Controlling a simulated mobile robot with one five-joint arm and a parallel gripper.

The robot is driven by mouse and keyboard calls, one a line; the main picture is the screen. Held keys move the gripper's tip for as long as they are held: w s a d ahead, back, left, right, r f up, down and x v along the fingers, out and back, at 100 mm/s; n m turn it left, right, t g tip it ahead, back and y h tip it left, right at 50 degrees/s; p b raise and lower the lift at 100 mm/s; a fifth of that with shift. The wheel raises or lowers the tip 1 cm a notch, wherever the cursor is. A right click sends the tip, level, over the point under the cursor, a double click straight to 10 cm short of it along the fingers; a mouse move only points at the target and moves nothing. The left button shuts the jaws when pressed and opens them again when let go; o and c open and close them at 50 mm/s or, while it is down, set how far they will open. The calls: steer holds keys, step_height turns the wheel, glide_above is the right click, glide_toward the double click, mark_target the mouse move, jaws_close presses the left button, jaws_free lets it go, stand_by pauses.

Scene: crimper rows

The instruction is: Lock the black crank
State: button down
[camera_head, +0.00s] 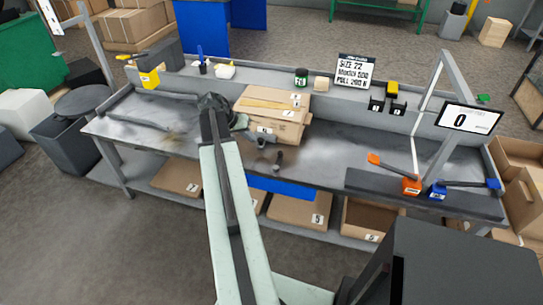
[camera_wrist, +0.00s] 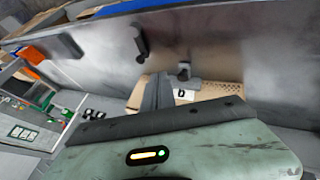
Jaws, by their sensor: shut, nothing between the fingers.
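A small black upright piece with a knob (camera_head: 278,160), which looks like the black crank, stands near the front edge of the bench (camera_head: 330,145). It seems to show in the wrist view as a dark handle (camera_wrist: 138,40). A second small dark piece (camera_wrist: 183,72) is near it, by a tag marked D. I cannot tell if the crank is locked. My gripper (camera_head: 240,122) is shut and empty, left of the crank and apart from it, in front of the cardboard boxes. Its dark finger (camera_wrist: 160,92) shows in the wrist view, with the crank beyond it.
Stacked cardboard boxes (camera_head: 272,112) stand mid-bench, close to my gripper. An orange-handled tool (camera_head: 411,186) and a blue-handled one (camera_head: 438,190) sit at the right end. A display (camera_head: 469,118) reads 0. The bench between crank and orange tool is clear.

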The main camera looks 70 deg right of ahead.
steer(key=b, duration=0.9)
glide_toward(278, 161)
steer(key=w+d+f, duration=0.1)
steer(key=d, duration=0.1)
steer(key=w+d+f, duration=0.2)
steer(key=shift+w+d+f, duration=0.15)
steer(key=shift+w+f, duration=0.1)
steer(key=s, duration=0.1)
steer(key=s+d, duration=0.1)
steer(key=s, duration=0.1)
steer(key=shift+s, duration=0.45)
